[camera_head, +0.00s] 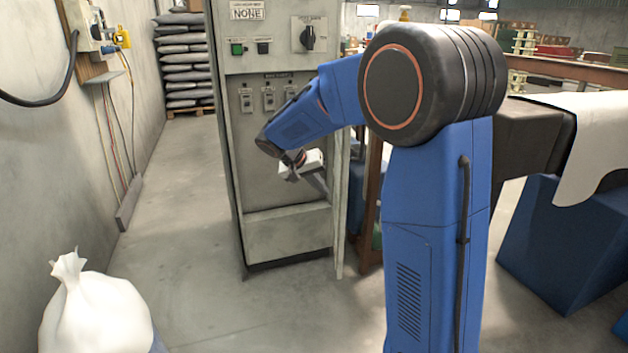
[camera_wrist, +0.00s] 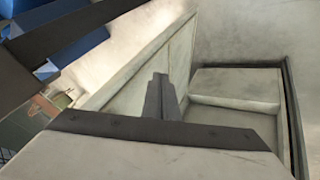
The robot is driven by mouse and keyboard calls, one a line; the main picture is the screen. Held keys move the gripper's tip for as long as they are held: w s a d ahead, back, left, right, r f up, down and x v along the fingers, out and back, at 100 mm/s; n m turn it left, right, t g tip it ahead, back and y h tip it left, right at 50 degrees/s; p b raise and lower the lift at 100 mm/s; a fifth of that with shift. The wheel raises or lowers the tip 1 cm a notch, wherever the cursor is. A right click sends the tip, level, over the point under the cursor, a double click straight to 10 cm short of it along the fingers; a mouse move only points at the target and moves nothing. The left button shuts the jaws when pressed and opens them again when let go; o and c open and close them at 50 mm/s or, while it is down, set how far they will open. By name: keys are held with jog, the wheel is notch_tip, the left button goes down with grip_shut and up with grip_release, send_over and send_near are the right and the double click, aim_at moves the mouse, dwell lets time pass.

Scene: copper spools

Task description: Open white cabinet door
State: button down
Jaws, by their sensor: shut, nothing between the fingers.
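The white cabinet (camera_head: 232,165) stands left of centre in the head view, with an open front showing its inside and a lower ledge (camera_head: 288,235). Its door (camera_head: 341,215) stands open on the right side, seen nearly edge-on. My gripper (camera_head: 321,186) is at the opening, near the inner side of the door; my arm hides part of the cabinet. In the wrist view, my gripper's fingers (camera_wrist: 162,92) are shut and empty. The door panel (camera_wrist: 128,85) rises behind and left of them, and the cabinet's ledge (camera_wrist: 235,85) is at right. Contact with the door cannot be told.
A white sack (camera_head: 95,315) stands at the lower left. Stacked grey bags (camera_head: 187,70) lie on a pallet behind. A blue stand (camera_head: 550,245) with a white cloth (camera_head: 597,140) above it is at right. The floor left of the cabinet is clear.

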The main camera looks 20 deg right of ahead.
aim_at(346, 168)
jog(key=shift+s+d+r, duration=0.1)
jog(key=shift+s+d, duration=0.35)
jog(key=shift+d, duration=0.45)
jog(key=shift+s+d, duration=0.45)
jog(key=shift+d, duration=0.4)
